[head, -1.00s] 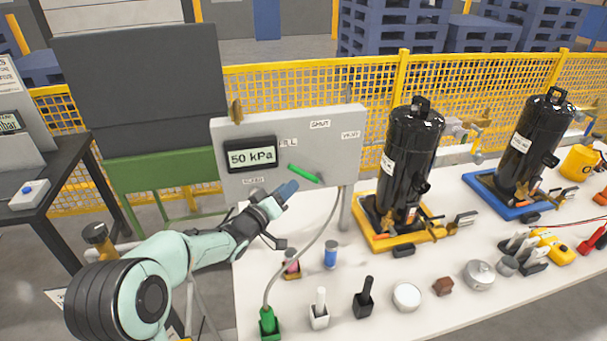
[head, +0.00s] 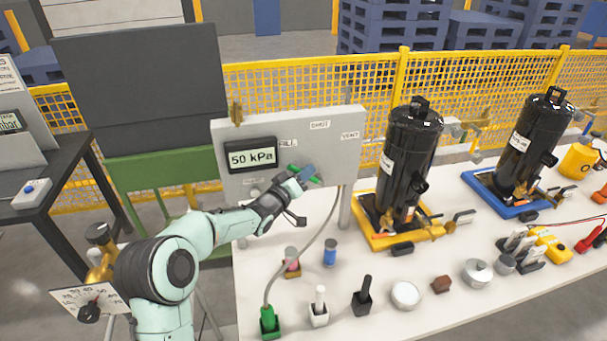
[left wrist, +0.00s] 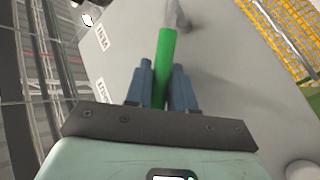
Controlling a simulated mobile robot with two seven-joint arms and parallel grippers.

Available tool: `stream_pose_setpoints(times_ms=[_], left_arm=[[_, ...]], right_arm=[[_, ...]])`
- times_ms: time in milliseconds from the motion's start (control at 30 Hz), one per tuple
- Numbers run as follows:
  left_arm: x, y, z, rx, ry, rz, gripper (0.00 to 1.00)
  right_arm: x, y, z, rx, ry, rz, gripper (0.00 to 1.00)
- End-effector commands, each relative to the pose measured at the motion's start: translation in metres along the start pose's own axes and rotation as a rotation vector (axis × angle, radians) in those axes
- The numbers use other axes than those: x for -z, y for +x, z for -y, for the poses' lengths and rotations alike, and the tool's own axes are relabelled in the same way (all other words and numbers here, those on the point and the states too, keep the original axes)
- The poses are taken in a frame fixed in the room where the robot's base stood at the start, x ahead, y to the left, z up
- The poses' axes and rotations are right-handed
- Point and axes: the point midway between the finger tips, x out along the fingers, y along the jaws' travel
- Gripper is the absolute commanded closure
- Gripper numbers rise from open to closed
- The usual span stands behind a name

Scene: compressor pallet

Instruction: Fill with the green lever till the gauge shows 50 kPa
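The green lever (head: 293,168) is on the front of the grey panel (head: 232,183), pointing down to the right. The panel's gauge (head: 250,158) reads 50 kPa. The labels FILL, SHUT and VENT sit above the lever. My left gripper (head: 308,173) is at the lever's outer end and hides part of it. In the left wrist view, the lever (left wrist: 165,70) lies between the two blue fingers (left wrist: 163,88), which stand close along its sides. I cannot tell whether they press on it. My right gripper is out of view.
Two black compressors (head: 409,155) (head: 529,140) stand on yellow and blue bases to the right. Small parts, including a blue cylinder (head: 330,252), a green block (head: 269,322) and a white dish (head: 406,295), lie on the white table (head: 370,325). A grey hose runs below the panel.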

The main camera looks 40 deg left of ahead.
Motion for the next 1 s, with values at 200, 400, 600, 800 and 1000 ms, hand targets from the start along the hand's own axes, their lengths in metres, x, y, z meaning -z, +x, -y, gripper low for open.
stream_pose_setpoints(times_ms=[200, 400, 600, 800, 1000], left_arm=[[0.001, 0.0, -0.001, 0.004, 0.006, 0.004, 1.0], [0.004, 0.003, -0.007, 0.031, 0.047, 0.037, 1.0], [0.008, 0.009, -0.017, 0.092, 0.14, 0.112, 1.0], [0.007, 0.017, -0.028, 0.175, 0.264, 0.211, 1.0], [0.002, 0.025, -0.035, 0.256, 0.384, 0.31, 1.0]], right_arm=[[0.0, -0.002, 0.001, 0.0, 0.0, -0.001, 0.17], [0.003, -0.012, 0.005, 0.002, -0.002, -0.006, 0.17], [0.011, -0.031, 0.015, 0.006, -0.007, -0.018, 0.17], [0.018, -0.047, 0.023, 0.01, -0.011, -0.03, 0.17], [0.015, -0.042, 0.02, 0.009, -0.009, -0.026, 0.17]])
